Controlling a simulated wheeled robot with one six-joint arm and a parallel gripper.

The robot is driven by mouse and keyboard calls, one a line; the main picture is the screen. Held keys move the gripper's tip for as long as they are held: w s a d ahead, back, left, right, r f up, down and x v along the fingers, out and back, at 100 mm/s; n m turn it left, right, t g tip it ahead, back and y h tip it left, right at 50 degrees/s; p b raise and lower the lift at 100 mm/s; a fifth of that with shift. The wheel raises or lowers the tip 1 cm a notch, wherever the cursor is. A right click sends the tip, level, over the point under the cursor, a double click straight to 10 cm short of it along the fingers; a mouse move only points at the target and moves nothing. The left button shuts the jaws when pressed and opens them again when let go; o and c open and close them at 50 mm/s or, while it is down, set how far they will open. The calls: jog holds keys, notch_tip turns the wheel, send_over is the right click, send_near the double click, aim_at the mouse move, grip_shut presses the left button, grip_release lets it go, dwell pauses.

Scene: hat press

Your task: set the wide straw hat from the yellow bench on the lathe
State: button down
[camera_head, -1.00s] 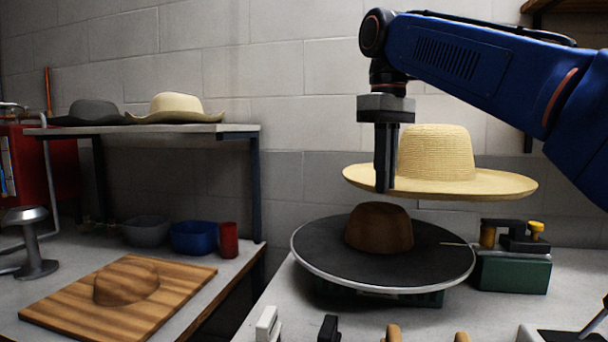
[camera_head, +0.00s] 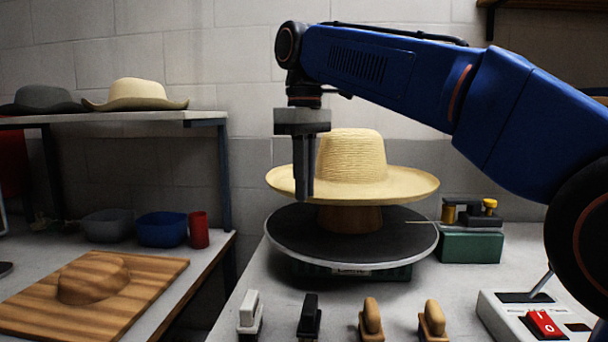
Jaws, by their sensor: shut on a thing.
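The wide straw hat (camera_head: 352,160) is level above the lathe, its brim over the wooden hat block (camera_head: 349,219). The block stands on the round black disc of the lathe (camera_head: 300,240), and only its lower part shows below the brim. My gripper (camera_head: 304,190) points down and is shut on the left part of the hat's brim. The contact between the crown's inside and the block is hidden.
A green box with brass fittings (camera_head: 470,245) stands right of the disc. Several small handled tools (camera_head: 372,320) line the front, with a switch box (camera_head: 530,315) at right. A wooden board (camera_head: 90,295) lies left. Two other hats (camera_head: 135,95) sit on a shelf.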

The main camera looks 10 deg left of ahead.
jog(key=shift+f, duration=5.15)
jog(key=c, duration=1.8)
grip_release()
